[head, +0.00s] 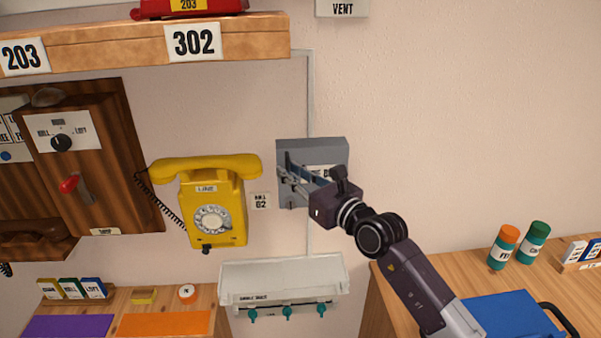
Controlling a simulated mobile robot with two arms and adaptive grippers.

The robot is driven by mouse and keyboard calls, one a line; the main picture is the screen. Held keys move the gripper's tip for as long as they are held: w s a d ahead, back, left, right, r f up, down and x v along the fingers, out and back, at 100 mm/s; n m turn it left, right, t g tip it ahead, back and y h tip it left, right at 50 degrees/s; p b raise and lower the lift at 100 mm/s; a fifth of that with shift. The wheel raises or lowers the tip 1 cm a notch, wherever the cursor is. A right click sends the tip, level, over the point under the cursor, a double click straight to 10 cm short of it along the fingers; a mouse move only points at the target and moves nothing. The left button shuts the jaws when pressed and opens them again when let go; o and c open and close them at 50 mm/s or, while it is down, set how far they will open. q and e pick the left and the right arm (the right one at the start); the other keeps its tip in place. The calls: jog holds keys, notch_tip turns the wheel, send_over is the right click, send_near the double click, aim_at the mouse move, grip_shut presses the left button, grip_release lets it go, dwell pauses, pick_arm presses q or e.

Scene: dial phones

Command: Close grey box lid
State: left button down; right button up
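The grey box (340,150) is fixed to the wall right of the yellow phone, with a white label on its front. My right gripper (285,172) is in front of it, its fingers reaching left across the box's face. The gripper and wrist hide much of the box's middle and lower right. I cannot tell how far the lid is open, or whether the fingertips touch it. The gap between the fingers is not clear against the box. My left gripper is not in view.
A wooden shelf (120,45) runs above. A pale tray with teal hooks (283,280) is below. A wooden counter (450,265) with jars stands at right.

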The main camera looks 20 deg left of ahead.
jog(key=shift+o, duration=1.3)
jog(key=shift+s+a+r, duration=0.2)
jog(key=shift+s+a, duration=0.15)
jog(key=shift+a, duration=0.4)
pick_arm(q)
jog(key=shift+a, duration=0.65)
pick_arm(e)
jog(key=shift+w+a+f, duration=0.1)
jog(key=shift+w+a, duration=0.05)
jog(key=shift+a, duration=0.05)
